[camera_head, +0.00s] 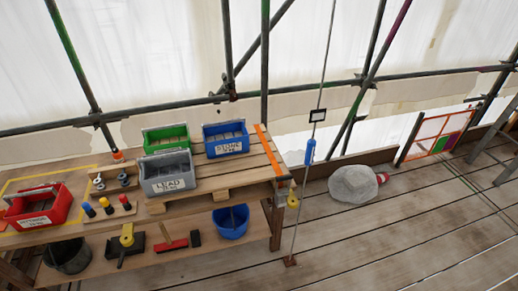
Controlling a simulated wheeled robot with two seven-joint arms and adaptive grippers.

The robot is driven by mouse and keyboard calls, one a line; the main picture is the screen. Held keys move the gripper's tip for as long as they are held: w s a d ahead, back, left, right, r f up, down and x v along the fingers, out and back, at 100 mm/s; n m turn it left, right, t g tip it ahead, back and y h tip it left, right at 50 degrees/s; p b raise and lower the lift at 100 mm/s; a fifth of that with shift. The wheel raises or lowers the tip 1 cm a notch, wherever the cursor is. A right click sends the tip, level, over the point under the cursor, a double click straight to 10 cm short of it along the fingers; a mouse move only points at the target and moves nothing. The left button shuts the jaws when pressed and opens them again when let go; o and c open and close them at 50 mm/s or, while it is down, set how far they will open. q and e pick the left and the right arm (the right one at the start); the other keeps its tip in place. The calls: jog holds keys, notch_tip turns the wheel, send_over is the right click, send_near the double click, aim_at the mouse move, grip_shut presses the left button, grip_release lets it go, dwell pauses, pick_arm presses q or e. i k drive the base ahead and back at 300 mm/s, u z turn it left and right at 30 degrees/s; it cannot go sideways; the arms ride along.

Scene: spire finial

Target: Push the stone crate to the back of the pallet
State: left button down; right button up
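The blue crate (226,141) has a white label that seems to read STONE. It stands upright at the right of the slatted wooden pallet (238,175), with bare slats in front of it and to its right. A grey crate (168,175) labelled LEAD stands at the pallet's front left. A green crate (166,139) stands behind the grey one, its front partly hidden. Neither of my grippers is in view, and nothing is seen touching the crates.
A red crate (38,208) stands at the bench's left. Small coloured pegs and fittings (107,205) lie between it and the pallet. A black bucket, tools and a blue bucket (231,221) are on the lower shelf. Scaffold poles (265,65) rise behind the bench.

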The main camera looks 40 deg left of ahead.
aim_at(222, 138)
jog(key=z, duration=0.05)
jog(key=i, duration=1.25)
jog(key=u, duration=0.95)
